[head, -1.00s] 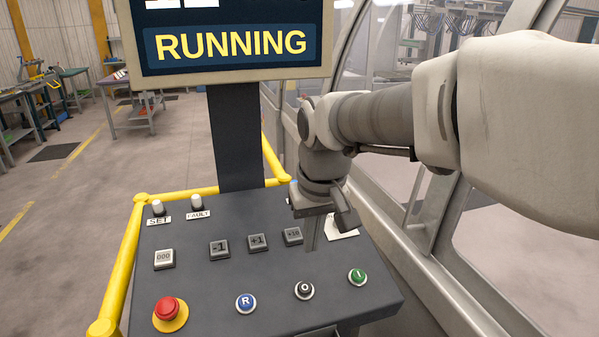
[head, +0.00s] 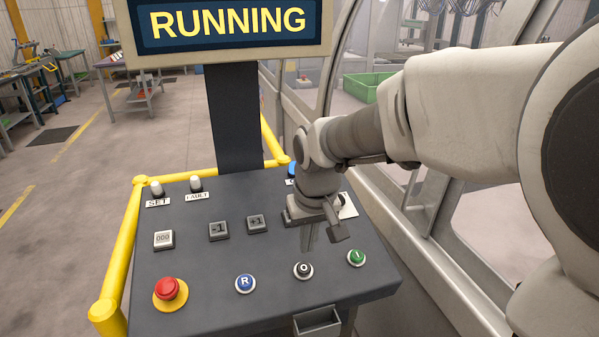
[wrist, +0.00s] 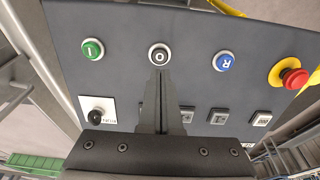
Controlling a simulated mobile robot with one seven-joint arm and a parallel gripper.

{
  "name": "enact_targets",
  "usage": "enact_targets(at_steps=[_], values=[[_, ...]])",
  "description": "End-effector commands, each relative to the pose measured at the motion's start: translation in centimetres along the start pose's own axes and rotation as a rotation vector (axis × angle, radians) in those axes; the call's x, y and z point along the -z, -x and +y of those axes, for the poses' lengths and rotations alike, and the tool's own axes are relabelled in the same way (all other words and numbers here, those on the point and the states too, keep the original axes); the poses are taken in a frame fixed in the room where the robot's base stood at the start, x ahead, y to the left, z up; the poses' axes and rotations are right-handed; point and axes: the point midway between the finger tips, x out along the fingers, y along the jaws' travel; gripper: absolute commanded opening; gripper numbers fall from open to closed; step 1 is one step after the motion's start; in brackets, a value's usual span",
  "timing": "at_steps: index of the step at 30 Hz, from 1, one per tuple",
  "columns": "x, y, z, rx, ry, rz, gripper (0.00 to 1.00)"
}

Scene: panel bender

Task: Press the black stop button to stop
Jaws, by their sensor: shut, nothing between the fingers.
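The black stop button (head: 303,270), marked O in a pale ring, sits on the dark control panel (head: 200,285) between the blue R button (head: 245,284) and the green I button (head: 356,258). My gripper (head: 308,248) is shut and empty, pointing down just behind the black button in the head view. The screen (head: 230,22) above reads RUNNING.
A red emergency button (head: 168,288) on a yellow base is at the panel's front left. Grey keys (head: 219,230) lie behind the button row. A yellow rail (head: 128,235) edges the panel's left and back. A machine frame (head: 400,250) stands on the right.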

Motion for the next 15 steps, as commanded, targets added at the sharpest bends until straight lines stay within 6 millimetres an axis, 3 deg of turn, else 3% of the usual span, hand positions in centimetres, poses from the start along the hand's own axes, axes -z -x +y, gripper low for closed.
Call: enact_targets(at_steps=[6,15], values=[[-0.1,-4.3,0.0,0.001,0.001,-0.004,0.00],[0.0,-6.7,0.0,0.000,0.000,0.000,0.00]])
